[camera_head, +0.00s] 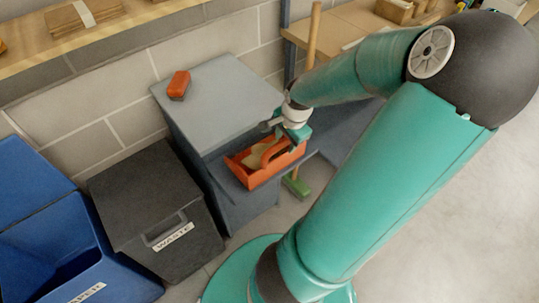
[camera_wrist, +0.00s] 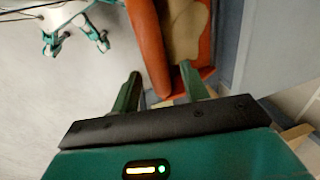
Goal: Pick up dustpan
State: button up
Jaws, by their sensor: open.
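An orange open-topped box-shaped thing (camera_head: 254,177) with a tan piece (camera_head: 256,158) inside rests on a low ledge of the grey cabinet. I cannot tell for sure whether it or the tan piece is the dustpan. My gripper (camera_head: 294,133) is at its upper right side, partly hidden by my arm. In the wrist view, the orange wall (camera_wrist: 148,35) and the tan piece (camera_wrist: 186,28) are beyond the fingers. My gripper (camera_wrist: 160,80) is open there, its two green fingers apart near the orange wall; I cannot tell whether they touch it.
A red-orange block (camera_head: 178,84) lies on the grey cabinet top (camera_head: 222,95). A dark waste bin (camera_head: 150,205) and a blue bin (camera_head: 85,265) stand at left. A wooden-handled broom (camera_head: 314,35) stands behind my arm. A shelf (camera_head: 115,30) runs above. Open floor is at right.

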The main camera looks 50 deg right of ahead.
jog(key=shift+w+f, duration=0.15)
jog(key=shift+f, duration=0.55)
grip_shut()
jog(key=shift+r, duration=0.15)
